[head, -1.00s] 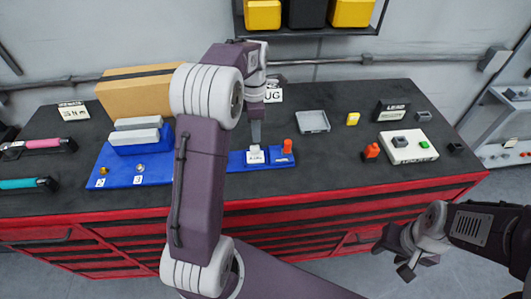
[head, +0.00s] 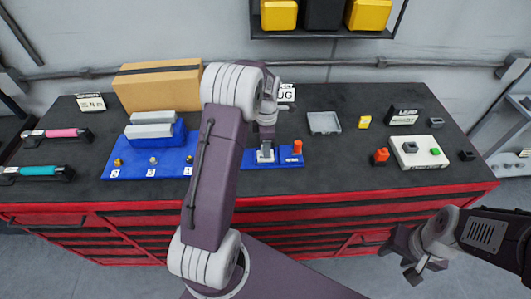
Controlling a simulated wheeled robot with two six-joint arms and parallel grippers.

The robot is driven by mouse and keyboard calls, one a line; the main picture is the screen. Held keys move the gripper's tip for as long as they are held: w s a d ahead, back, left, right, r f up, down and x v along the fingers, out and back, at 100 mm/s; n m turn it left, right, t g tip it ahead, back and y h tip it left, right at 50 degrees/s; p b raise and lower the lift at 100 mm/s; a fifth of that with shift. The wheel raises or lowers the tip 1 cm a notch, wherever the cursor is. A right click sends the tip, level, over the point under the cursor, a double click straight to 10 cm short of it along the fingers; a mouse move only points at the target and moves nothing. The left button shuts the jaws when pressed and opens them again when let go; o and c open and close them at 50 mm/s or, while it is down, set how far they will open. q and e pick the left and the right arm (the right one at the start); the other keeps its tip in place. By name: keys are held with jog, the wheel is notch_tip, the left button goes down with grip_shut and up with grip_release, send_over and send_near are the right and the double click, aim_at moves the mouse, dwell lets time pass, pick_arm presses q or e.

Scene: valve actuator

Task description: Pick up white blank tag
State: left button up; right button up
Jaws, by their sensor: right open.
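A small white piece (head: 265,157), possibly the white tag, stands on the blue board (head: 290,162) at the middle of the bench. Any marking on it is too small to read here. My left gripper (head: 266,148) points down right over this piece and overlaps its upper part. I cannot tell whether its fingers are closed on it. My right gripper (head: 412,268) is open and empty, in front of the bench at the lower right.
An orange peg (head: 297,146) stands close right of the white piece. A grey tray (head: 324,123), yellow block (head: 364,122) and white button box (head: 418,150) lie to the right. A cardboard box (head: 158,86) and blue numbered board (head: 118,172) are at left.

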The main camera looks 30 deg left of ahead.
pick_arm(q)
grip_shut()
